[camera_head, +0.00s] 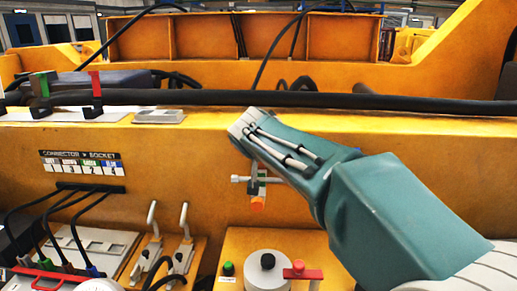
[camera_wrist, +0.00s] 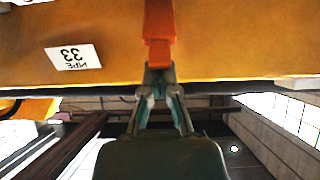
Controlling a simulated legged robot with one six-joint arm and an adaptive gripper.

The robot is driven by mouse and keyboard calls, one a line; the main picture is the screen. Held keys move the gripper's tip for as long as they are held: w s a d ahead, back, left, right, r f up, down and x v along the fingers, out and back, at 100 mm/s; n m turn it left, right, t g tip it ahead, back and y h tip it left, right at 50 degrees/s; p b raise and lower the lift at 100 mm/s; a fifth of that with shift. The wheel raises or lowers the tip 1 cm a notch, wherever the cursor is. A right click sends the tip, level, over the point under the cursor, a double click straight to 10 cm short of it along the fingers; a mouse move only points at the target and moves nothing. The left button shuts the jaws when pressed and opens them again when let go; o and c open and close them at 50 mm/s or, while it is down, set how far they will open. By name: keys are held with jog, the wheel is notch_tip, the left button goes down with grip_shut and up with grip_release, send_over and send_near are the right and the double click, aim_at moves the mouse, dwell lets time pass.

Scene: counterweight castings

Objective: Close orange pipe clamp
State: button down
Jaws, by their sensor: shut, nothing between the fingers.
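The orange clamp handle (camera_wrist: 158,25) hangs in front of the yellow beam in the wrist view, at the top middle. In the head view, a small orange piece (camera_head: 257,203) shows just below my arm, beside a silver fitting; most of the clamp is hidden behind my arm. My gripper (camera_wrist: 158,72) is shut and empty, with its fingertips at the near end of the orange handle. They look very close to it or touching; I cannot tell which. In the head view my arm covers the gripper.
A "PIPE 33" label (camera_wrist: 73,57) is on the yellow beam. Two metal levers (camera_head: 181,235) and a panel with a red-handled valve (camera_head: 302,272) and a round black-topped knob (camera_head: 267,262) lie below. A black hose (camera_head: 330,99) runs along the beam top. Cables fill the left.

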aim_at(258, 200)
jog(key=shift+s+f, duration=0.6)
jog(key=shift+s, duration=0.3)
jog(key=shift+s+f, duration=0.75)
jog(key=shift+f, duration=0.1)
jog(key=shift+s+f, duration=0.25)
jog(key=shift+f, duration=0.45)
jog(key=shift+s+f, duration=0.3)
jog(key=shift+f, duration=0.4)
jog(key=shift+s+f, duration=0.25)
jog(key=shift+f, duration=0.45)
jog(key=shift+s, duration=0.1)
jog(key=shift+s+a+f, duration=0.1)
jog(key=shift+s+a, duration=0.05)
jog(key=shift+s, duration=0.55)
